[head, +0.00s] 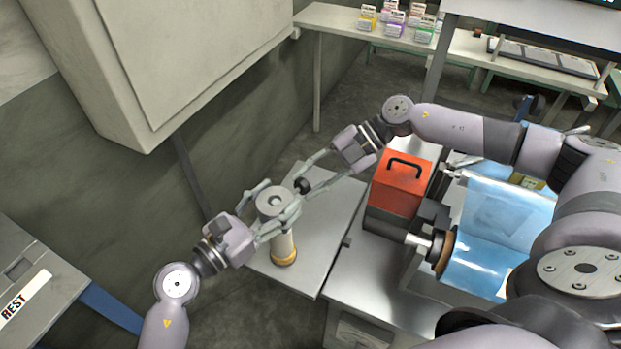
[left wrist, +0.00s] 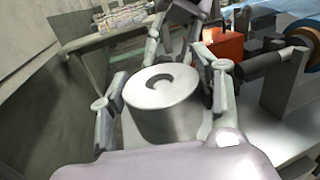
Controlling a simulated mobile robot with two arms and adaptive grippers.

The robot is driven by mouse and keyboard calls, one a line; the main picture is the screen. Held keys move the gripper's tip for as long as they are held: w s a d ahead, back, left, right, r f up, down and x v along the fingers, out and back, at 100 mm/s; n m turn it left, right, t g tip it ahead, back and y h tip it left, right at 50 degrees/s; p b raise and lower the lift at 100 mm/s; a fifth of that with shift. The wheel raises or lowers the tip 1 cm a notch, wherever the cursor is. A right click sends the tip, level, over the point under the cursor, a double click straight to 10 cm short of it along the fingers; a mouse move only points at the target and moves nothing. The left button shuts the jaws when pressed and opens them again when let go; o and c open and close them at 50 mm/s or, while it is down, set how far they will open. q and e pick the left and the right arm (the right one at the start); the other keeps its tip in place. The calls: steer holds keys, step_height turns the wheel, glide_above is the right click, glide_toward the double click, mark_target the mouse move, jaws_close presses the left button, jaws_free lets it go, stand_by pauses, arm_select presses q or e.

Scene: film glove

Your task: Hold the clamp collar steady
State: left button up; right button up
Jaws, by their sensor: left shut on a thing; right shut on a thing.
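The clamp collar (head: 275,200) is a grey round piece with a darker hole in its top. It sits at the head of a pale upright post (head: 283,247) with a yellowish ring at its foot. My left gripper (head: 272,208) is shut on the collar, one finger on each side. In the left wrist view the collar (left wrist: 163,90) fills the middle between the fingers. My right gripper (head: 304,186) reaches in from the upper right and is shut on a small black knob (head: 302,185) beside the collar.
A red box with a black handle (head: 400,183) stands on the bench to the right, near a roll of blue film (head: 480,262). A grey cabinet (head: 190,60) hangs at upper left. A back shelf (head: 330,17) holds small cartons. A REST-labelled surface (head: 40,275) is at lower left.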

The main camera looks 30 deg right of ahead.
steer(key=o, duration=1.2)
steer(key=v, duration=1.2)
steer(key=shift+f, duration=0.1)
arm_select(q)
steer(key=o, duration=1.7)
